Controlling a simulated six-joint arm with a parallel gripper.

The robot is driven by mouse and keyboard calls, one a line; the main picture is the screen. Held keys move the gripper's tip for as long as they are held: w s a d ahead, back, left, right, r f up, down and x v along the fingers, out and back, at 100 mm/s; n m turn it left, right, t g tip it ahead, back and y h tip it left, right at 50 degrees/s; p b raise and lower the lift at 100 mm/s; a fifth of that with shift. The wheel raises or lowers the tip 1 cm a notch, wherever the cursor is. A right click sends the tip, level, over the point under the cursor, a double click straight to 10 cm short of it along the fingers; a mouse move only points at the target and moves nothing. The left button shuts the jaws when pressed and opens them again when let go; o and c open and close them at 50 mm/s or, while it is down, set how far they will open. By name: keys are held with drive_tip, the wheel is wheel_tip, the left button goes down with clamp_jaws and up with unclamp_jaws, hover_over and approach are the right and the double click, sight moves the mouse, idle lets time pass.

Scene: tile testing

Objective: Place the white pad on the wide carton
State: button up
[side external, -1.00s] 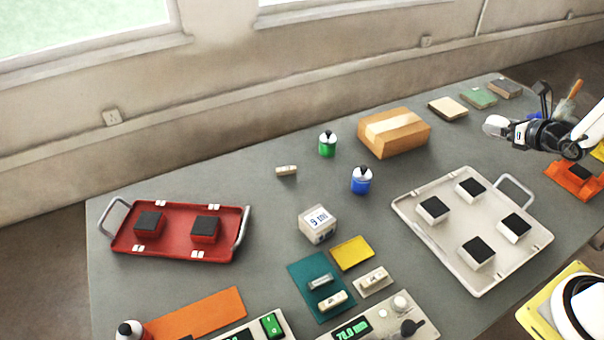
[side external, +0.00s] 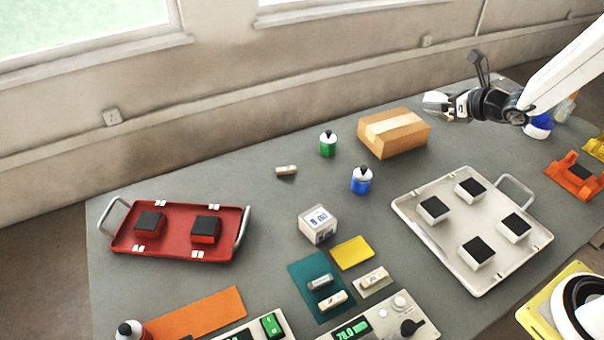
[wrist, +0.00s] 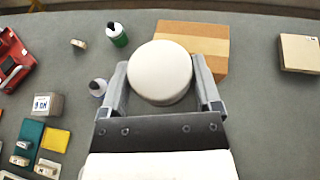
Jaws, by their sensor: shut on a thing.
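The white pad (wrist: 160,72) is a thick, round, off-white disc. My gripper (wrist: 162,88) is shut on it, with a finger on either side in the wrist view. In the side view my gripper (side external: 437,104) holds the pad near the right end of the wide carton, in the air. The wide carton (side external: 394,142) is a brown cardboard box with a paler tape band along its top. In the wrist view the carton (wrist: 212,37) lies just beyond the pad, partly hidden behind it. The carton's top is bare where it shows.
A green-bodied bottle (side external: 327,144) and a blue one (side external: 361,180) stand left of the carton. A pale tray (side external: 420,225) with several black-topped blocks lies in front. A tan tile (wrist: 299,53) lies right of the carton in the wrist view.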

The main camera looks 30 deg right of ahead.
drive_tip(key=w+d+f, duration=0.2)
drive_tip(key=w+f, duration=0.2)
drive_tip(key=w, duration=0.5)
hover_over(397, 124)
drive_tip(key=s, duration=0.1)
wheel_tip(397, 124, down, 4)
drive_tip(key=shift+s+a+f, duration=0.1)
drive_tip(key=shift+s+f, duration=0.05)
drive_tip(key=shift+f, duration=0.05)
drive_tip(key=shift+w+f, duration=0.4)
drive_tip(key=shift+w+f, duration=0.25)
drive_tip(key=shift+f, duration=0.2)
drive_tip(key=shift+d+f, duration=0.2)
drive_tip(key=shift+f, duration=1.2)
drive_tip(key=shift+f, duration=0.15)
drive_tip(key=o, duration=1.1)
drive_tip(key=shift+c, duration=0.2)
